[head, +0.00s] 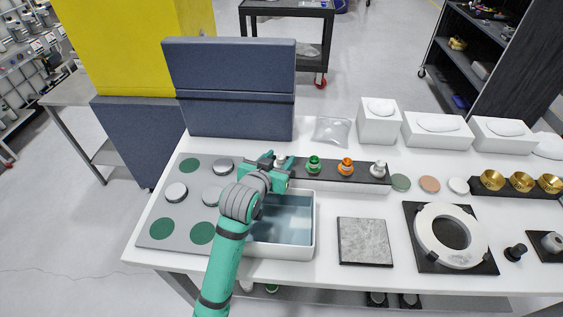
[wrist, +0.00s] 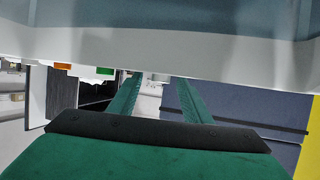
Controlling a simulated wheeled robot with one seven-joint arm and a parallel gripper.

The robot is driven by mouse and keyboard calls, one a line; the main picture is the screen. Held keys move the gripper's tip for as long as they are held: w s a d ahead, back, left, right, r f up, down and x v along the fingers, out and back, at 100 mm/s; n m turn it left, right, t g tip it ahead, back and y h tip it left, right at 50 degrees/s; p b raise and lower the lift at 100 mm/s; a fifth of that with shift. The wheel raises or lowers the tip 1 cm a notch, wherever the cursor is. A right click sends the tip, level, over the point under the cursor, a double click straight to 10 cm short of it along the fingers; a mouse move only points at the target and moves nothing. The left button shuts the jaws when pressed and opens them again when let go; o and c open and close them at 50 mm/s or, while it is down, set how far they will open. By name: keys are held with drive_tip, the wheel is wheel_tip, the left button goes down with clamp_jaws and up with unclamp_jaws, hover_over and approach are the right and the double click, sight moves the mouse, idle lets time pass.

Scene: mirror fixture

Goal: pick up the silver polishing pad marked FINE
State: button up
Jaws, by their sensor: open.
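Several knob-like pads stand on a black strip behind the basin in the head view: a green one (head: 314,164), an orange one (head: 346,166), a silver one (head: 379,169) at the right end, and a pale silver one (head: 280,159) at the left end. No FINE marking is legible, so I cannot tell which is marked. My gripper (head: 279,161) is open at the strip's left end, fingers pointing to the back, close around or beside the pale pad. The wrist view, upside down, shows my open fingers (wrist: 156,80), with green (wrist: 104,71) and orange (wrist: 62,66) pads to their left.
A white basin (head: 308,240) lies under my wrist. Left is a grey plate (head: 154,235) with silver discs (head: 176,192) and green circles. A blue-grey panel (head: 225,70) stands behind my gripper. Right are a stone tile (head: 365,241) and a white ring (head: 430,245).

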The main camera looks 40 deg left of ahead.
drive_tip(key=shift+w, duration=0.2)
drive_tip(key=shift+s+a, duration=0.15)
drive_tip(key=shift+s, duration=0.1)
clamp_jaws()
drive_tip(key=shift+w+r, duration=0.1)
